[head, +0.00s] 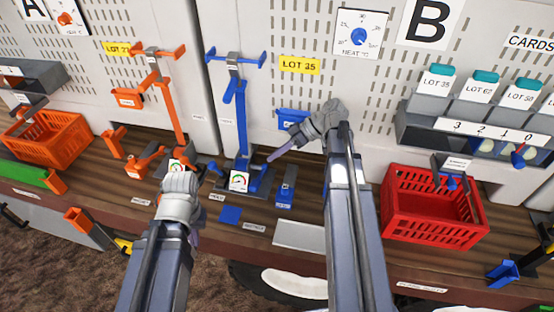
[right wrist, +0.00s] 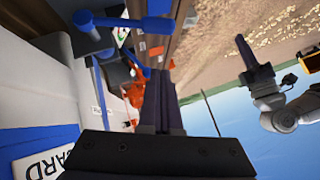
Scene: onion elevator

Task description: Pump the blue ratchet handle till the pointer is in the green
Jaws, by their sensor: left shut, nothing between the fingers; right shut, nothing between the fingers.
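The blue hoist stands at centre, with a tall blue post (head: 241,120) under a blue crossbar. At its base is a small gauge (head: 239,181) with a green part; its pointer is too small to read. A blue knobbed bar (head: 214,168), which looks like the ratchet handle, sits left of the gauge; a blue bar with a knob (right wrist: 120,21) shows in the right wrist view. My right gripper (head: 271,157) is shut and empty, right of the post and apart from it. My left gripper (head: 195,242) is shut and empty, mostly behind my forearm, nearer than the bench.
An orange hoist (head: 170,100) with its own gauge stands left of the blue one. An orange basket (head: 46,138) is at left and a red crate (head: 432,215) at right. A small blue upright part (head: 286,190) and a grey plate (head: 299,235) occupy the bench front.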

